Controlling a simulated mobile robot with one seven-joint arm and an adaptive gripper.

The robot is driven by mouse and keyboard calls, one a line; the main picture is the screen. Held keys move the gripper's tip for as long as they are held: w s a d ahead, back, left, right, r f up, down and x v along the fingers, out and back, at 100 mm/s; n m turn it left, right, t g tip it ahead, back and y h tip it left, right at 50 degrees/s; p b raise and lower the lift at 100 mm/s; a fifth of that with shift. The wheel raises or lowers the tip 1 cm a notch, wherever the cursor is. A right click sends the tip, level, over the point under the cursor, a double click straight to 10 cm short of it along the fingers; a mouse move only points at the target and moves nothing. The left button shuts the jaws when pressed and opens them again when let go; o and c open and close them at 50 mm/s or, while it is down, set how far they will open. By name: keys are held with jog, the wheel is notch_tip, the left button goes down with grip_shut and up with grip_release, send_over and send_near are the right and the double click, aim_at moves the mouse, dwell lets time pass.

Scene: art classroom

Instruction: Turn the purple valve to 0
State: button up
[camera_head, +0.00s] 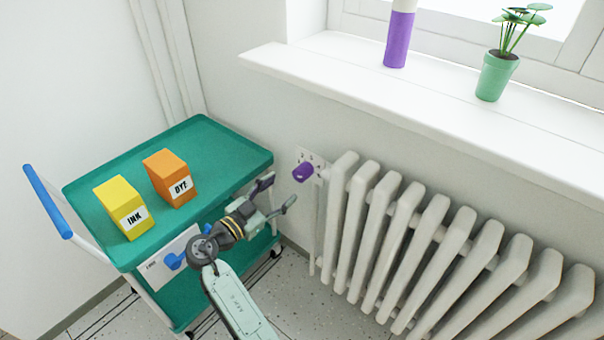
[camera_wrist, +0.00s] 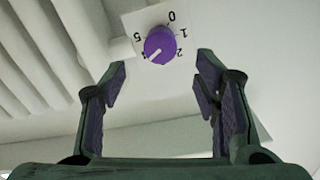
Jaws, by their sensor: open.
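The purple valve (camera_head: 303,172) sits on a pale dial plate on the wall, at the left end of the radiator. In the wrist view the purple valve (camera_wrist: 159,43) is near the top middle, with upside-down numbers around it on the plate (camera_wrist: 130,24). The 0 is at upper right, 1 and 2 at right, 5 at left. The white mark on the knob points to the lower left, near what looks like a 4. My gripper (camera_head: 279,194) is open and empty, just left of and below the valve, apart from it. In the wrist view its fingers flank the valve.
The white radiator (camera_head: 430,245) fills the wall right of the valve. A green cart (camera_head: 225,150) with yellow and orange boxes stands left, close under my arm. Above is a windowsill (camera_head: 400,105) with a purple-and-white cylinder (camera_head: 397,38) and a potted plant (camera_head: 496,76).

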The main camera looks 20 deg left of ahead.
aim_at(298, 176)
jog(key=p+x, duration=0.2)
jog(key=x, duration=0.6)
jog(key=shift+w+d, duration=0.15)
jog(key=shift+w, duration=0.2)
jog(key=shift+c, duration=0.3)
jog(key=c, duration=1.1)
